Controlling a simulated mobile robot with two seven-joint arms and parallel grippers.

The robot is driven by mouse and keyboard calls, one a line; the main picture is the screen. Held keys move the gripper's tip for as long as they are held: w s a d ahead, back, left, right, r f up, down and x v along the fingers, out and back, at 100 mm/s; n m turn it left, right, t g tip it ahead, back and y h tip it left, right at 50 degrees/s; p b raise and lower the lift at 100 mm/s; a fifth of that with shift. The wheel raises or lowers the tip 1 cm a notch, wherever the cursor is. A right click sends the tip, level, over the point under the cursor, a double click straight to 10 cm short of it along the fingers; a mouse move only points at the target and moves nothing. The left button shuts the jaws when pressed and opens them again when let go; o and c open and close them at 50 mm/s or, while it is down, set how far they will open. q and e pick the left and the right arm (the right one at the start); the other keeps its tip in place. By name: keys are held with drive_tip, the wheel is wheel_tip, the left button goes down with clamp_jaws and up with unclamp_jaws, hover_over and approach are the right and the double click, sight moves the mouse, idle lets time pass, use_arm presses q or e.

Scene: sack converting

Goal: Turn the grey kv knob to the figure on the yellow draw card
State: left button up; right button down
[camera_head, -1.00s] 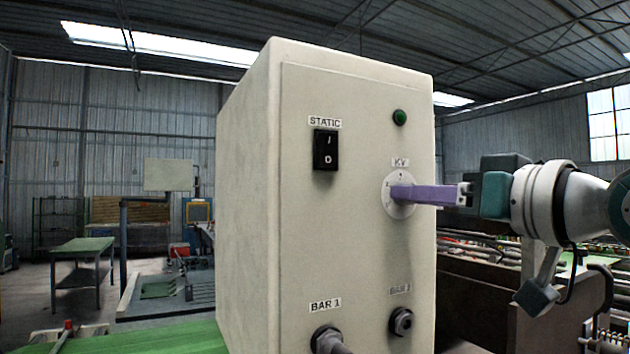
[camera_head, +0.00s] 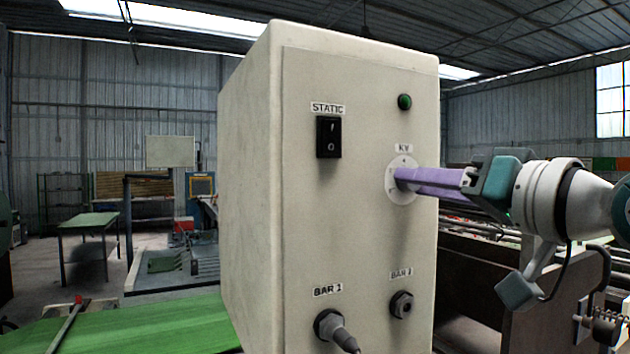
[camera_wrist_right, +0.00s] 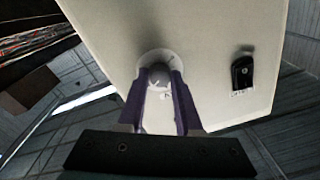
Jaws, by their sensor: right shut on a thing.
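The grey kv knob (camera_wrist_right: 158,78) sits on a round white dial (camera_head: 406,198) on the front of a cream box (camera_head: 250,180), under a KV label. My right gripper (camera_head: 402,177) reaches in from the right, its purple fingers shut around the knob. In the head view the fingers hide the knob. In the right wrist view the knob shows between the two fingertips, with a few dial marks beside it. The dial's figures are too small to read. The yellow draw card is not in view. My left gripper is not in view.
The box front also carries a black STATIC rocker switch (camera_head: 328,137), a green lamp (camera_head: 404,101), a BAR 1 socket (camera_head: 329,325) with a plugged cable and a second bar socket (camera_head: 402,304). A green surface (camera_head: 150,325) lies at lower left. Machinery stands behind at right.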

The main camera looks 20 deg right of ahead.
drive_tip(key=c, duration=0.6)
unclamp_jaws()
drive_tip(key=shift+s+d+f+b, duration=0.15)
drive_tip(key=shift+s+b, duration=0.25)
drive_tip(key=shift+s, duration=1.25)
drive_tip(key=shift+s+d+b, duration=0.2)
drive_tip(key=shift+s+b, duration=0.15)
drive_tip(key=shift+s, duration=1.25)
drive_tip(key=shift+s+d+f+b, duration=0.15)
drive_tip(key=shift+s+b, duration=0.25)
drive_tip(key=shift+s, duration=1.25)
